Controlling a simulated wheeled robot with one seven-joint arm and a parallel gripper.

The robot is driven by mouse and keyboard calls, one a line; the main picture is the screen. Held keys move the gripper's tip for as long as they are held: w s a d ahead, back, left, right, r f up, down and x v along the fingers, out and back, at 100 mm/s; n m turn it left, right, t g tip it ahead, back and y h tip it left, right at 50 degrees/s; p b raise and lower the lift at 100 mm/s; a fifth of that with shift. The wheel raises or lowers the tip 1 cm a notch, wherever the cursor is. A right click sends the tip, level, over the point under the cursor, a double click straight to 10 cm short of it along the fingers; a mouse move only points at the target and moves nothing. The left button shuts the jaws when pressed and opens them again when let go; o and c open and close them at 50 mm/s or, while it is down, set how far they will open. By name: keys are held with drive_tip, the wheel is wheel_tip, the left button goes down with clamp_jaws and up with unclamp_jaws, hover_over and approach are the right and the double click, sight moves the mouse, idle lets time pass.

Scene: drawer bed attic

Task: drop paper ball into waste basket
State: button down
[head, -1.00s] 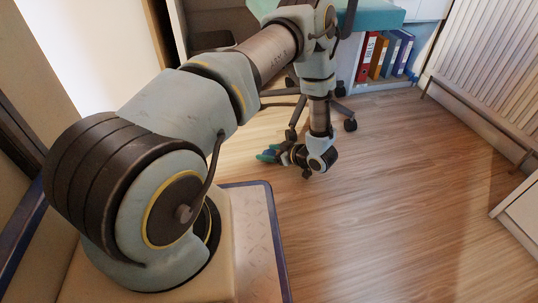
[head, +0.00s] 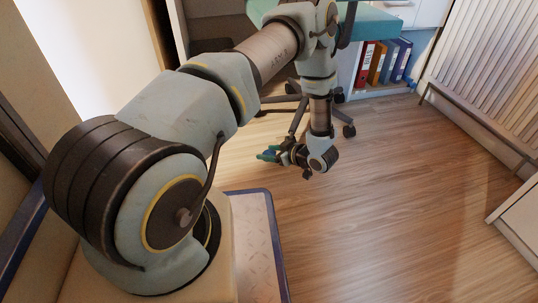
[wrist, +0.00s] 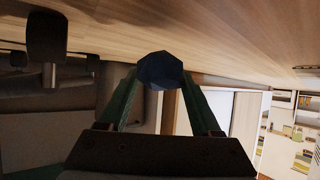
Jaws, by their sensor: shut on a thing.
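My gripper (wrist: 160,85) is shut on a dark blue, faceted paper ball (wrist: 160,70), held between the two green fingertips in the wrist view. In the head view my gripper (head: 268,154) hangs low over the wooden floor, in front of the office chair. The ball cannot be made out clearly in the head view. No waste basket shows in either view.
The office chair's wheeled base (head: 348,131) stands just beyond my gripper. A shelf with coloured binders (head: 385,62) is at the back, and a slatted radiator (head: 490,60) at the right. The wooden floor (head: 400,190) at centre right is clear.

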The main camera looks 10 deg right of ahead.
sight(269, 150)
wheel_tip(269, 150, up, 7)
drive_tip(key=p, duration=0.3)
drive_tip(key=shift+f, duration=0.1)
